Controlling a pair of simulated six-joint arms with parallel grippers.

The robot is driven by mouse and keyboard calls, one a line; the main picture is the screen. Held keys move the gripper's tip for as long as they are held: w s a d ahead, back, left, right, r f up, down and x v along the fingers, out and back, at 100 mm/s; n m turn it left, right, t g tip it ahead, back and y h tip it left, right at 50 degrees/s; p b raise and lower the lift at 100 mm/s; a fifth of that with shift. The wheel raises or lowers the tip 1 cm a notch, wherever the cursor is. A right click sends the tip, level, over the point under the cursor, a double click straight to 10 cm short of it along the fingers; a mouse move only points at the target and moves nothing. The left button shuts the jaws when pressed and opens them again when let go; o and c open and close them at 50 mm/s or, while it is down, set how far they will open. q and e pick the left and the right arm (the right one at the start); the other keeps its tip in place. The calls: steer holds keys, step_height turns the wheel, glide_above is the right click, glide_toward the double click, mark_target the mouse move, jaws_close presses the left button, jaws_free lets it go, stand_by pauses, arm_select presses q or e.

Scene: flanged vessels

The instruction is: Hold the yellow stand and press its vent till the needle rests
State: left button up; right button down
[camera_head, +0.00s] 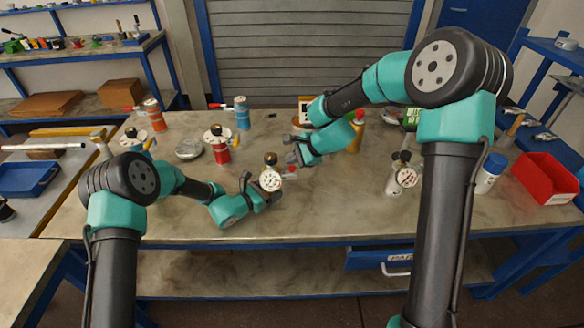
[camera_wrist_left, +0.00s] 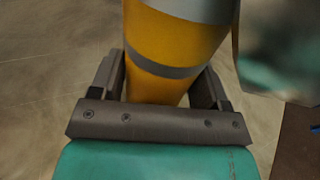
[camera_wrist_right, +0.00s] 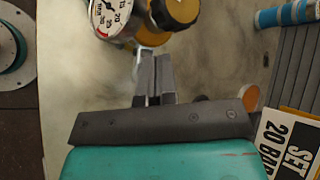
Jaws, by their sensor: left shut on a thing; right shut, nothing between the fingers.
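The yellow stand (camera_wrist_left: 175,45) with grey bands stands between the fingers of my left gripper (camera_wrist_left: 162,85), which is shut on it. In the head view its body is mostly hidden behind its round white gauge (camera_head: 271,179) and my left gripper (camera_head: 263,196). A black knob (camera_head: 270,159) sits on top; it also shows in the right wrist view (camera_wrist_right: 178,10) beside the gauge (camera_wrist_right: 112,14). My right gripper (camera_wrist_right: 154,70) is shut and empty, its tips close to a pale metal fitting below the knob. I cannot tell whether they touch. The needle is too small to read surely.
A red vessel (camera_head: 221,151) and a blue vessel (camera_head: 241,114) stand to the left and behind. A white vessel with a gauge (camera_head: 405,178) stands to the right, near a red bin (camera_head: 545,178). A sign (camera_wrist_right: 288,148) reads "SET 20 BAR". The front worktop is clear.

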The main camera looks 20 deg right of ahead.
mark_target(292, 169)
steer(key=shift+f, duration=0.1)
steer(key=shift+f, duration=0.3)
steer(key=shift+f, duration=0.5)
stand_by(0.8)
steer(key=shift+r, duration=0.1)
stand_by(1.9)
steer(key=shift+r, duration=0.85)
steer(key=shift+r, duration=2.5)
